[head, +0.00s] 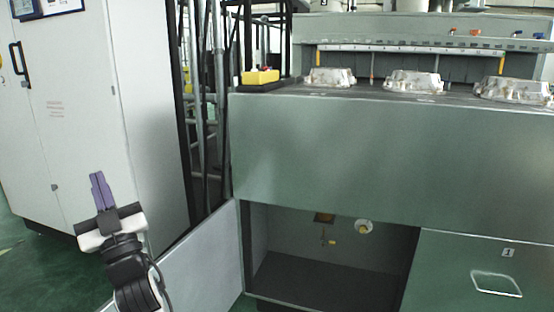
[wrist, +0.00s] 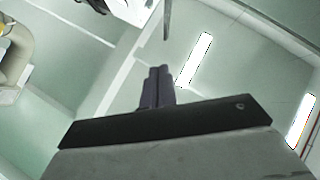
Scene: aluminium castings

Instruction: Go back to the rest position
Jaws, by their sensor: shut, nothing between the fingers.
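My gripper (head: 100,188) is at the lower left of the head view, raised in front of the white cabinet (head: 75,110). Its two purple fingers point up and lie together with nothing between them. The wrist view also shows the gripper (wrist: 158,72), with its fingers side by side and empty. Behind them are pale green surfaces and bright white strips, blurred and hard to name.
A green bench (head: 330,140) carries several aluminium castings (head: 414,82) and a yellow-and-black box (head: 261,78). Below is an open compartment (head: 325,285); its door (head: 200,265) swings out to the left, near my arm. A drawer (head: 490,265) is at lower right.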

